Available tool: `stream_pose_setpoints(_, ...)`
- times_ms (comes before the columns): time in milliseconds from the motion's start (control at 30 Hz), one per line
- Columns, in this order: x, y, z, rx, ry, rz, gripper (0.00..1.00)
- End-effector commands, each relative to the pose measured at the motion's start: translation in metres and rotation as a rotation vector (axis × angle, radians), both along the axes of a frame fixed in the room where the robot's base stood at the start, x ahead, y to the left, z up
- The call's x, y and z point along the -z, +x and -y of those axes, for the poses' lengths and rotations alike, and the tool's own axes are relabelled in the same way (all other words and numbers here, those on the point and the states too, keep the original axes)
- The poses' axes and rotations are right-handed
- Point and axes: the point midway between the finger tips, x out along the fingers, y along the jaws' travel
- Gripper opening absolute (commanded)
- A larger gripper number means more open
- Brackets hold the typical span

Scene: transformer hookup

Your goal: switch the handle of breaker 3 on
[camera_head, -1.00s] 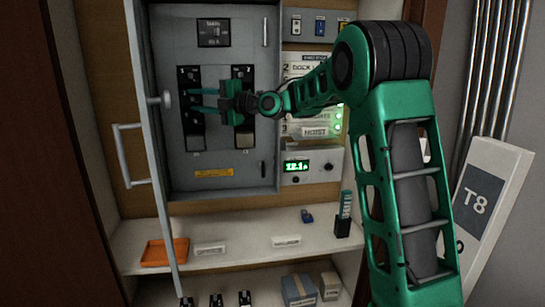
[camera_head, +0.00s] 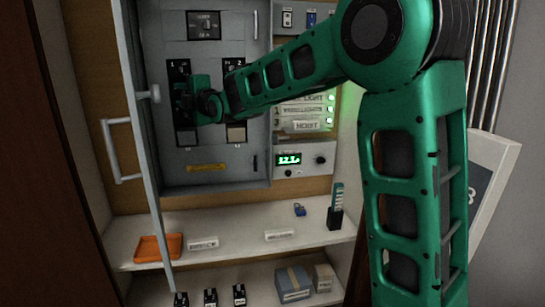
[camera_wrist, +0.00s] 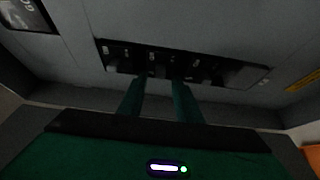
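The breaker panel has a left black breaker strip (camera_head: 180,72), marked 1 at its top, and a right strip (camera_head: 235,66), marked 2. My gripper (camera_head: 187,97) is at the left strip in the head view and hides its middle. In the wrist view the strip (camera_wrist: 232,72) runs across the picture, with several small handles. Contact cannot be told. Which handle is breaker 3, and its position, cannot be read.
The cabinet door (camera_head: 140,120) stands open at the left, with a bar handle. Right of the panel are name labels (camera_head: 305,124) with green lamps and a lit meter (camera_head: 289,159). Below, a shelf holds an orange tray (camera_head: 158,248), a blue padlock (camera_head: 299,210) and a holder (camera_head: 335,216).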

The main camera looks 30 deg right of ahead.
Motion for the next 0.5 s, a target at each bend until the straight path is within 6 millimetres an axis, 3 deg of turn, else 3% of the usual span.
stream_pose_setpoints(233,0.000,0.000,-0.008,0.093,-0.001,0.000,0.31)
stream_pose_setpoints(500,-0.001,-0.047,0.004,0.096,0.001,0.002,0.31)
